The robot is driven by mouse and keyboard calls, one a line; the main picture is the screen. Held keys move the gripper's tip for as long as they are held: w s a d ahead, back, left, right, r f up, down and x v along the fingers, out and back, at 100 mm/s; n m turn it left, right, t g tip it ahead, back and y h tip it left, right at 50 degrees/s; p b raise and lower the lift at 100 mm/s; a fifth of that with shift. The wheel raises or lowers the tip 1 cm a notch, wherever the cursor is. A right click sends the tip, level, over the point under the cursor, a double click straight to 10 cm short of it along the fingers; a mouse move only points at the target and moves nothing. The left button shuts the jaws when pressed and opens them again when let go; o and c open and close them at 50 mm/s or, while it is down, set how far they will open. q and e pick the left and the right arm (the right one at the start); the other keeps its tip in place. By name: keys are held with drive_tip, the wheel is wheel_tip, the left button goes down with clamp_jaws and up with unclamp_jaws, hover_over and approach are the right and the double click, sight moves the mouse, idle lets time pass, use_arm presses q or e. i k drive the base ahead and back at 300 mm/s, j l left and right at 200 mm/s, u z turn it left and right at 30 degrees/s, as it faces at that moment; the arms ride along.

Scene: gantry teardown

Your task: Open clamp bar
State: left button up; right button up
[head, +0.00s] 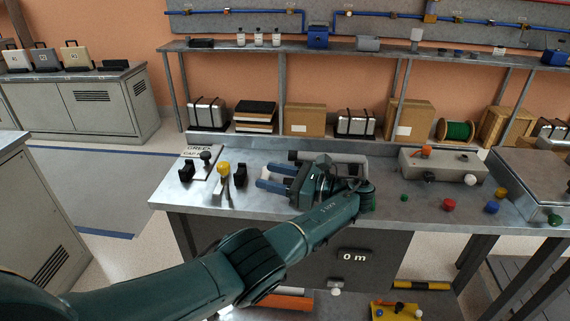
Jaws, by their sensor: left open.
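On the metal workbench (262,207) stands an upright pale lever with a yellow knob (224,170), between two black blocks, one to its left (186,172) and one to its right (240,176). I cannot tell for certain which part is the clamp bar. My left gripper (264,177) is over the bench to the right of these blocks. Its two blue fingers point left, apart and empty, and do not touch the right block. A grey cylindrical part lies behind the gripper, partly hidden by it. My right gripper is not in view.
A black knob (207,156) stands by a white lettered label at the bench's back left. To the right are a grey box (437,165) with an orange knob and several loose coloured caps. A shelf (389,52) runs behind. The front left bench top is clear.

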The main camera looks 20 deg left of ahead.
sight(209, 158)
drive_tip(key=k+j, duration=0.8)
